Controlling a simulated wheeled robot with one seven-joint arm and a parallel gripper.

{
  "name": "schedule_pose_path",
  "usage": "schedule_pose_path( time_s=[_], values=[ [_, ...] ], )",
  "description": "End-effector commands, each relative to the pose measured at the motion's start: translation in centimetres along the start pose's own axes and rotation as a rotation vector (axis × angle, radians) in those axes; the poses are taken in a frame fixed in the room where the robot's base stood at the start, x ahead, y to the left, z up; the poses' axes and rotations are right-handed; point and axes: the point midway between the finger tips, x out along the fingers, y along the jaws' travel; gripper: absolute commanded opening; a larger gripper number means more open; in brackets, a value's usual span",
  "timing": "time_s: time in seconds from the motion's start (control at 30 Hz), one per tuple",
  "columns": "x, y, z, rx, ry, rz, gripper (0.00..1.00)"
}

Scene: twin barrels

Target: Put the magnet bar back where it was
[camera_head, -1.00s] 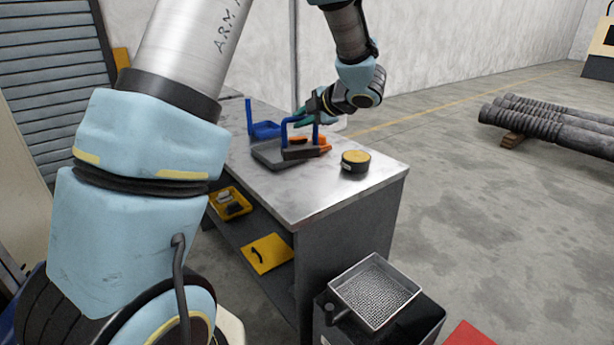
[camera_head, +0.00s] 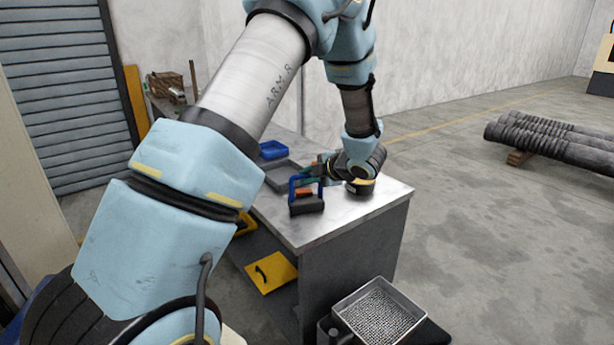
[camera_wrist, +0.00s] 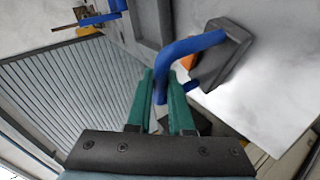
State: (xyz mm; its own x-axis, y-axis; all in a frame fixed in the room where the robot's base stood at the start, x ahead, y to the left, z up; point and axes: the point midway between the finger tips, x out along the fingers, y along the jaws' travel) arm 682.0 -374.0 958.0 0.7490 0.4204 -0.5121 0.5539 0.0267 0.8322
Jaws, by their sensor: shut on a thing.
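The magnet bar (camera_head: 306,206) is a dark block with a blue loop handle, at the front-left part of the metal tabletop in the head view. My gripper (camera_head: 314,173) is shut on its handle, reaching in from behind and above. In the wrist view, the teal fingers of my gripper (camera_wrist: 160,88) close around one leg of the blue handle, and the dark block of the magnet bar (camera_wrist: 222,56) shows at upper right. Whether the block touches the tabletop or hangs just above it, I cannot tell.
A grey tray (camera_head: 284,178) and a blue tray (camera_head: 272,149) lie behind the bar on the workbench (camera_head: 340,215). An orange thing (camera_head: 303,191) shows through the handle. A pellet-filled tray (camera_head: 343,307) stands in front.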

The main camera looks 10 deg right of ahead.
Motion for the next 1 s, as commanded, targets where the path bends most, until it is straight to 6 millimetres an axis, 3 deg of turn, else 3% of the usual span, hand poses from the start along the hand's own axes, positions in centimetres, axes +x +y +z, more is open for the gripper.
schedule_pose_path(
  time_s=[0.13, 0.17, 0.4, 0.77, 1.0],
  values=[
    [0.1, -0.2, 0.1, -0.001, 0.0, 0.001, 0.0],
    [0.1, -0.2, 0.1, 0.0, 0.0, 0.0, 0.21],
    [0.1, -0.2, 0.0, 0.0, 0.0, 0.0, 0.48],
    [-0.4, 0.0, 0.1, -0.001, -0.002, 0.0, 0.49],
    [-4.6, -0.1, 0.2, -0.003, -0.005, 0.002, 0.49]
  ],
)
